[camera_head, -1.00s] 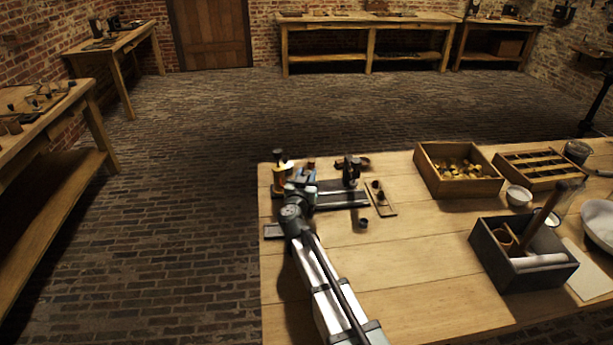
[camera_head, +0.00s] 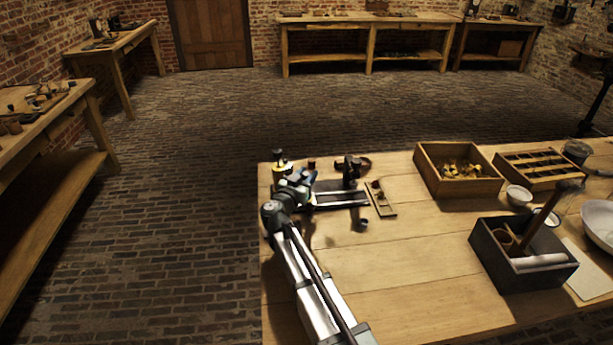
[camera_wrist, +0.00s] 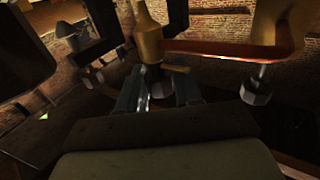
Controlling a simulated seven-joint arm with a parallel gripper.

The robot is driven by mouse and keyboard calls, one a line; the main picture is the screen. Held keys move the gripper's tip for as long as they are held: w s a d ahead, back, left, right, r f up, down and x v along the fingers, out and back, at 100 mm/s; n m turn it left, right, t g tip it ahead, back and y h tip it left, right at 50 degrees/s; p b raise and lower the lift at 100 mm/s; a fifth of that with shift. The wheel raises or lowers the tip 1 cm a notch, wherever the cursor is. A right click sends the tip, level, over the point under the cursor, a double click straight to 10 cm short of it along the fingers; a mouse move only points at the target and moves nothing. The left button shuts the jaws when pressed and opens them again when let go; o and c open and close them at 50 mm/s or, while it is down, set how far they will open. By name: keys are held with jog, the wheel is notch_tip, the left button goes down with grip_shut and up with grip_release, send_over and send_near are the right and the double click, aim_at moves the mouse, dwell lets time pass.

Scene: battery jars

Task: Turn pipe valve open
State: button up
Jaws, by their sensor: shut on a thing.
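A brass and copper pipe valve (camera_wrist: 148,38) fills the upper middle of the wrist view, with a copper-coloured pipe (camera_wrist: 230,48) running right from it. A short brass lever (camera_wrist: 176,68) sticks out low on it. My gripper (camera_wrist: 159,92) has its two grey fingers either side of a small dark part at the foot of the brass body and is shut on the valve. In the head view my gripper (camera_head: 304,178) is low at the table's far left corner, beside a brass piece (camera_head: 281,166). My wrist hides much of the contact there.
A small wooden board (camera_head: 383,207) and a dark cup (camera_head: 361,225) lie nearby. Wooden boxes (camera_head: 458,184) and a dark caddy (camera_head: 495,258) stand right. The table's front middle is clear.

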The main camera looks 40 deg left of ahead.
jog(key=o, duration=0.9)
jog(key=s+d, duration=0.2)
jog(key=s, duration=1.1)
jog(key=shift+s+d, duration=0.25)
jog(key=shift+s, duration=0.05)
